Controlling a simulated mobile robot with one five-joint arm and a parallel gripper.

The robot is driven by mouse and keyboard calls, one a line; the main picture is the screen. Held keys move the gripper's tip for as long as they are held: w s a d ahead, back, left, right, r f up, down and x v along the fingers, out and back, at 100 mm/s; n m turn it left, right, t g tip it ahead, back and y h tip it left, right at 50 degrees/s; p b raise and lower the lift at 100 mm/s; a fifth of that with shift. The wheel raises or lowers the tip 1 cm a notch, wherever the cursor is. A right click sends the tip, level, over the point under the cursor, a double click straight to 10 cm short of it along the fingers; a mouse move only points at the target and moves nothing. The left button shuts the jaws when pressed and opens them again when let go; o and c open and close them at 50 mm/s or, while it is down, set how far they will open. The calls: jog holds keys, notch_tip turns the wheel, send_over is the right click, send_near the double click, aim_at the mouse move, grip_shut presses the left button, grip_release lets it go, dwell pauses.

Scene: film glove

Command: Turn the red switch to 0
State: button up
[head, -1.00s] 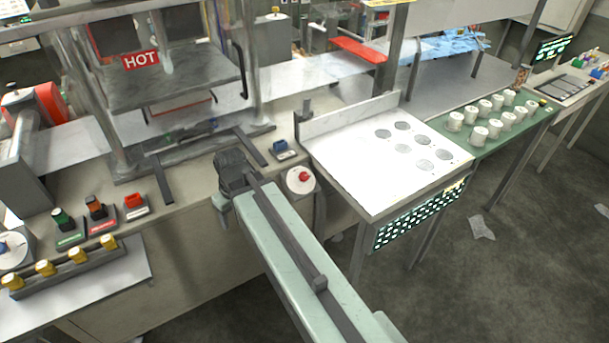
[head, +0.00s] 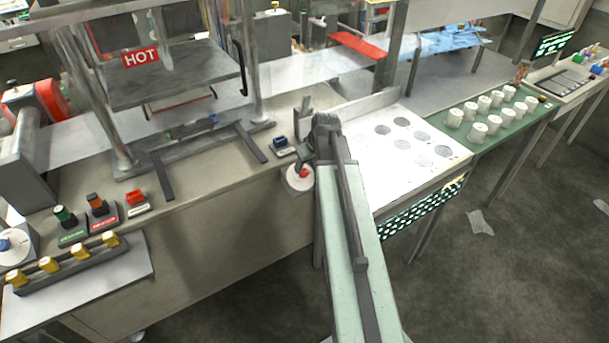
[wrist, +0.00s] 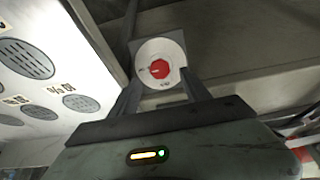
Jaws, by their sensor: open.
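The red switch (head: 303,171) is a small red knob on a round white dial at the front edge of the bench, left of the white hot-plate-like table. In the wrist view the red switch (wrist: 159,69) is an eight-sided knob with a small pale mark toward its left; the dial's print is too small to read. My gripper (head: 306,156) is beside the dial in the head view, partly hidden by my own arm. In the wrist view my gripper (wrist: 160,84) is open, with one finger on each side of the dial. Whether it touches is unclear.
A white table with grey discs (head: 415,140) stands close right of my arm. A blue switch (head: 280,143) sits behind the dial. Green, orange and red switches (head: 135,199) and several yellow knobs (head: 79,251) are at left. The floor at right is mostly clear.

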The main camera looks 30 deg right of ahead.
aim_at(304, 171)
jog(key=b+x, duration=0.3)
jog(key=x, duration=0.2)
jog(key=shift+f+b, duration=0.2)
jog(key=shift+b, duration=0.15)
jog(key=shift+r, duration=0.1)
grip_shut()
